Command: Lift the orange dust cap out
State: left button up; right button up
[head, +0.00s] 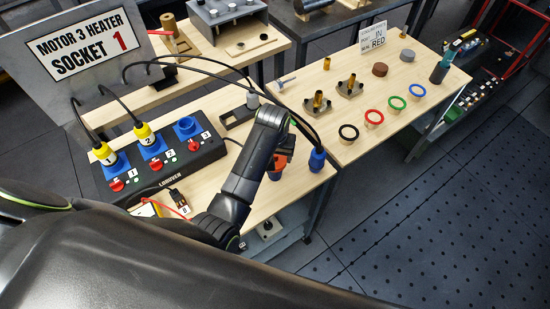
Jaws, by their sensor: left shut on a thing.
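My left arm reaches in from the lower left and bends down over the front right of the near bench. My left gripper (281,157) is at its end, partly hidden by the arm. It is shut on an orange piece, which looks like the orange dust cap (286,145). My right gripper is not in view.
A black box (160,172) has three blue sockets; yellow plugs (144,133) stand at 1 and 2, and socket 3 (187,128) is empty. A sign (88,42) reads "MOTOR 3 HEATER SOCKET 1". Coloured rings (374,117) and brass fittings lie on the right bench (345,145). Black cables arch overhead.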

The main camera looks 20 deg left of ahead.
pick_arm(q)
jog(key=shift+r, duration=0.3)
notch_tip(320, 180, up, 8)
jog(key=shift+r+b, duration=0.15)
jog(key=shift+b, duration=0.7)
jog(key=shift+r, duration=0.55)
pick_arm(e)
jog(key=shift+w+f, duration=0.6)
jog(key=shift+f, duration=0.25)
